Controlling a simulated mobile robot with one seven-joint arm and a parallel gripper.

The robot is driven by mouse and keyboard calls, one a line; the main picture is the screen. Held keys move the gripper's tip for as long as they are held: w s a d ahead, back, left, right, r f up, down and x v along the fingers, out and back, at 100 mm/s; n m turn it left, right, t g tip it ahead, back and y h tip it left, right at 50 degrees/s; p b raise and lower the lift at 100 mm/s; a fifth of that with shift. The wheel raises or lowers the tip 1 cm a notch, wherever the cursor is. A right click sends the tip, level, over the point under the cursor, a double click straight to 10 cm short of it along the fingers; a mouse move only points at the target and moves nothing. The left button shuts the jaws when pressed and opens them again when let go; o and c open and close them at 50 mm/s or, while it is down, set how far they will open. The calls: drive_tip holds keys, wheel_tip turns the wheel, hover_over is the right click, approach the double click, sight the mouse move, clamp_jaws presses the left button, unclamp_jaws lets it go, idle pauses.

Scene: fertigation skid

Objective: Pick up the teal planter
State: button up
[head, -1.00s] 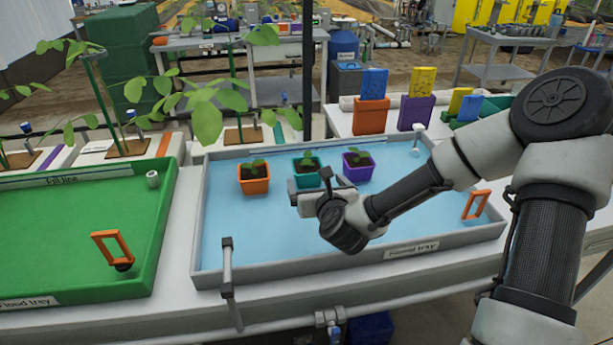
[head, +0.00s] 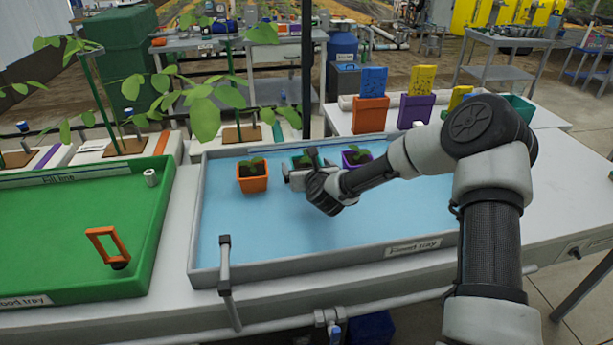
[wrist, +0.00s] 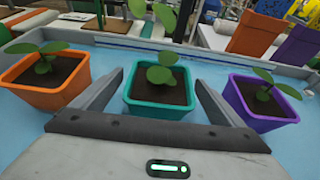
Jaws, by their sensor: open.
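The teal planter (wrist: 160,105) holds dark soil and a green seedling. It stands in the blue flood tray (head: 245,234), between the orange planter (wrist: 48,88) and the purple planter (wrist: 262,108). In the head view the teal planter is mostly hidden behind my gripper (head: 302,172). In the wrist view my gripper (wrist: 155,92) is open, with one finger on each side of the teal planter's near part. The fingers sit in the gaps between it and its neighbours. I cannot tell whether either finger touches it.
A green flood tray (head: 165,215) lies to the left. An upright grey pipe (head: 225,265) stands at the blue tray's front left. Orange (head: 370,114) and purple (head: 408,109) holders stand behind the tray. The blue tray's front left is clear.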

drive_tip(key=shift+w, duration=0.2)
drive_tip(key=c, duration=1.3)
